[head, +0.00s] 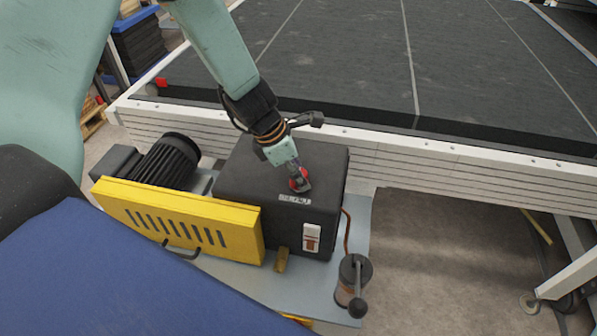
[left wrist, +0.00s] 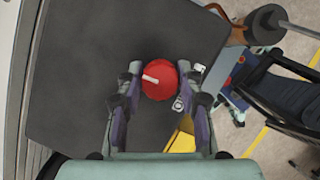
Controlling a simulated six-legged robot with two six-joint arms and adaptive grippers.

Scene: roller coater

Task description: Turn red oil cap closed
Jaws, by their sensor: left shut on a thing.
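The red oil cap (head: 298,181) sits on top of a dark grey box-shaped machine housing (head: 250,172). In the left wrist view the cap (left wrist: 160,86) is round and red, with a pale bar-shaped mark on its top. My left gripper (head: 299,178) reaches down onto the cap from above. In the left wrist view the two fingers of the left gripper (left wrist: 158,90) stand on either side of the cap, shut on it. The gripper hides part of the cap in the head view. My right gripper is not in view.
A yellow slotted guard (head: 180,222) and a black motor (head: 170,160) stand left of the housing. A lever with a black knob (head: 356,285) stands at its front right. A large dark conveyor bed (head: 350,60) with a pale frame lies behind.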

